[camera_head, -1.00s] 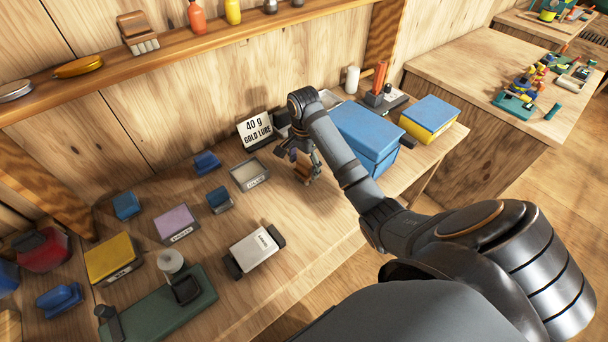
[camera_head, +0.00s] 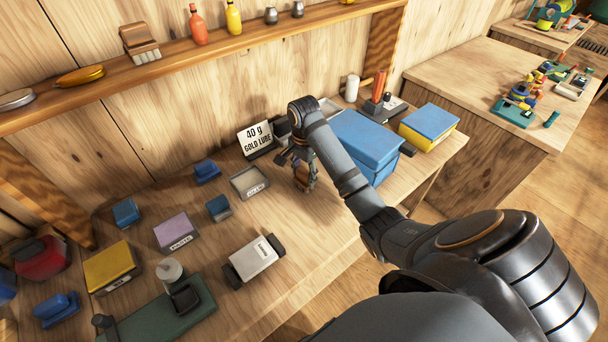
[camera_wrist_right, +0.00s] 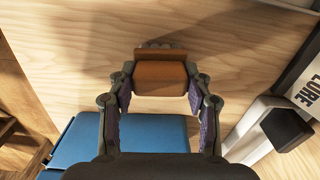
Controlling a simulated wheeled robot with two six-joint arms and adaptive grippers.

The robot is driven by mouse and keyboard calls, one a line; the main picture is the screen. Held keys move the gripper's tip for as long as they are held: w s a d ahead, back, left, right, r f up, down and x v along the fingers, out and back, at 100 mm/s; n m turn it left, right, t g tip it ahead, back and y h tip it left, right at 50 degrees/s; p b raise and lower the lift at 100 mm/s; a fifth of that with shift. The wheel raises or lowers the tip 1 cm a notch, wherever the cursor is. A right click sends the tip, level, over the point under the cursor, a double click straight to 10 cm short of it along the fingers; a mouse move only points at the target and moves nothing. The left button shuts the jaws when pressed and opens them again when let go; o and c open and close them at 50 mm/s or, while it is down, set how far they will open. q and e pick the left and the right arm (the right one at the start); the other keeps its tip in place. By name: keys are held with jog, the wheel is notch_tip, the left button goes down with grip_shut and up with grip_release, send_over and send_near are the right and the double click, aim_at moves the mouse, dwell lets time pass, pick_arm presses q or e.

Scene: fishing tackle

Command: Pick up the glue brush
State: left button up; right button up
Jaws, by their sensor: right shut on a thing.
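The glue brush appears to be the brown, block-shaped piece (camera_wrist_right: 160,76) between the fingers of my right gripper in the wrist view. My right gripper (camera_head: 303,184) is over the bench between the sign and the blue box in the head view. In the wrist view, its two fingers (camera_wrist_right: 160,88) are shut on the sides of the brown piece. The gripper hides much of the piece in the head view. I cannot tell whether it touches the bench. My left gripper is not in view.
A blue box (camera_head: 368,143) stands close to the right of the gripper. A "40 g GOLD LURE" sign (camera_head: 256,139) and an open grey tray (camera_head: 249,182) are to its left. Several small boxes lie further left. The bench front below the gripper is clear.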

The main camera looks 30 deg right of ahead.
aim_at(304, 171)
notch_tip(304, 171, up, 3)
jog(key=shift+r+p, duration=0.1)
jog(key=shift+p, duration=1.05)
jog(key=s+d+r+p, duration=0.3)
jog(key=s+r+p, duration=0.4)
jog(key=s, duration=0.6)
jog(key=shift+s+d+r, duration=0.3)
jog(key=shift+r, duration=1)
